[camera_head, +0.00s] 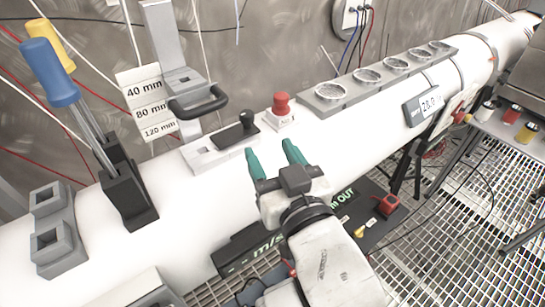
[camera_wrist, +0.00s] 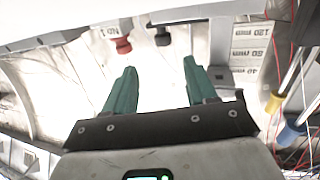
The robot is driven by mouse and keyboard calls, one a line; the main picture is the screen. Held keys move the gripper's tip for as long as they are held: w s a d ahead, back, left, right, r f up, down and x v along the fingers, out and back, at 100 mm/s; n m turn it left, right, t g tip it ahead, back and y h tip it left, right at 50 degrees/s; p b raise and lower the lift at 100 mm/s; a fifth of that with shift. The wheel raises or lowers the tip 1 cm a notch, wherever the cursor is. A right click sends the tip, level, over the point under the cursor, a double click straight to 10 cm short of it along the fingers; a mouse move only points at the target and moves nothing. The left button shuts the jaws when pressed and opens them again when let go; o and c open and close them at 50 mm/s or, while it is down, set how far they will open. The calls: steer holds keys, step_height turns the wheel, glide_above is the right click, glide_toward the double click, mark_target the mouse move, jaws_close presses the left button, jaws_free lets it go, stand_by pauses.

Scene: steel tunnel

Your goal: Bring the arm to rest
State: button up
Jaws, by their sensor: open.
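My gripper (camera_head: 272,156) has two green fingers and is open and empty. In the head view it hangs over the white pipe (camera_head: 210,185), in front of the red knob (camera_head: 281,104) and the black lever (camera_head: 246,123). In the wrist view my gripper (camera_wrist: 158,85) shows its fingers spread apart with nothing between them. The red knob (camera_wrist: 123,45) and the black lever (camera_wrist: 162,38) stand beyond the fingertips there. I cannot tell how high the fingers are above the pipe.
Screwdrivers with blue (camera_head: 49,72) and yellow (camera_head: 50,42) handles stand in a black holder (camera_head: 126,190). A black handle (camera_head: 198,102) sits on a slide by the scale labels. A plate with several round cups (camera_head: 368,75) and a display (camera_head: 424,105) lie right. Grating (camera_head: 470,215) covers the floor.

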stand_by(0.5)
steer(key=s+d+f+m+g+h, duration=0.1)
steer(key=s+d+f+g+h, duration=0.25)
steer(key=d+f, duration=0.6)
steer(key=s+d+f+m+g+h, duration=0.2)
steer(key=d+f+g, duration=0.2)
steer(key=d+f, duration=0.55)
steer(key=s+d+f+g, duration=0.3)
steer(key=s+f, duration=0.4)
steer(key=s, duration=0.3)
steer(key=s+d+f+m+g, duration=0.1)
steer(key=s+d+f+g, duration=0.3)
steer(key=s+f, duration=0.3)
steer(key=s+g, duration=0.1)
steer(key=s, duration=0.3)
steer(key=shift+s, duration=0.2)
